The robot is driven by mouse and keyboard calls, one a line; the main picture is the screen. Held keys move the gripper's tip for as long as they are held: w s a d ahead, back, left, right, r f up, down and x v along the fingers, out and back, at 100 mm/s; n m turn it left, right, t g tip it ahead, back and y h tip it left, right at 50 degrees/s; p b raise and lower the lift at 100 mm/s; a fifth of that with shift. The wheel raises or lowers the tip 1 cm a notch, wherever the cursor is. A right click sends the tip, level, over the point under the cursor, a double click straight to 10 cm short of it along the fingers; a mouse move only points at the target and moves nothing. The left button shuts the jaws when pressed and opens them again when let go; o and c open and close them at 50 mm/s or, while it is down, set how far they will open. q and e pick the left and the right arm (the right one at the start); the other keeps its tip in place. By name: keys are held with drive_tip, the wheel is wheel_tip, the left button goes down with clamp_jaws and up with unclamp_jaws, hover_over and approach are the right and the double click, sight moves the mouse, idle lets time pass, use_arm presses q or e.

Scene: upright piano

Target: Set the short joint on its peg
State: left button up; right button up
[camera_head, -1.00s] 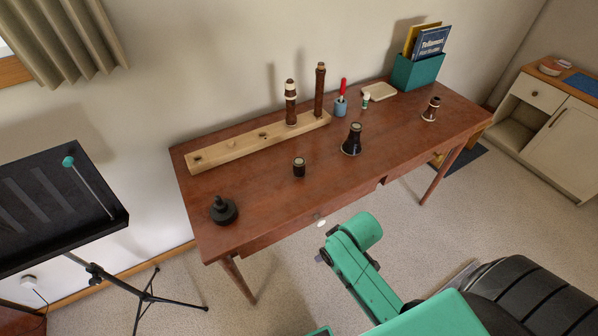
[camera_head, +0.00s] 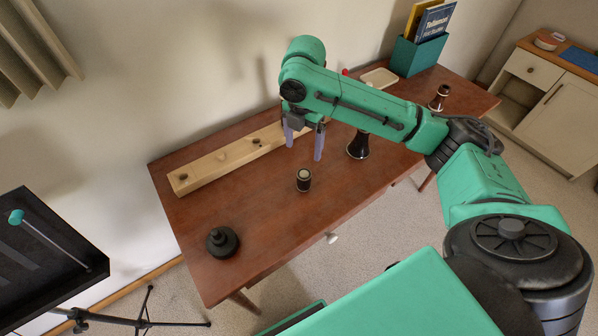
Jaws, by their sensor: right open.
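A short dark cylindrical piece with a pale top (camera_head: 303,180) stands upright on the table, in front of the peg board; it looks like the short joint. The pale wooden peg board (camera_head: 205,172) lies along the back, with its left holes or pegs in sight and its right part hidden behind my right arm. My right gripper (camera_head: 304,151) is open and points down above the table, just behind the short piece, with nothing seen between its fingers. My left gripper is not in view.
A flared dark bell piece (camera_head: 358,147) stands right of the gripper, partly under my arm. Another dark piece (camera_head: 439,97) stands at the right. A black round-based object (camera_head: 222,241) is front left. A teal book box (camera_head: 417,56) and pale dish (camera_head: 379,77) are at the back.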

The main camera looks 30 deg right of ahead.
hover_over(304, 177)
drive_tip(key=f, duration=0.6)
drive_tip(key=shift+s+a+f, duration=0.1)
drive_tip(key=shift+s+a, duration=0.05)
drive_tip(key=shift+s, duration=0.15)
drive_tip(key=f, duration=0.4)
drive_tip(key=f+p, duration=0.1)
drive_tip(key=f, duration=0.1)
drive_tip(key=shift+w+f, duration=0.25)
drive_tip(key=shift+f, duration=0.05)
drive_tip(key=c, duration=1.3)
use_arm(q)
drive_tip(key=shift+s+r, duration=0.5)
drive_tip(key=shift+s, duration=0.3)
use_arm(e)
clamp_jaws()
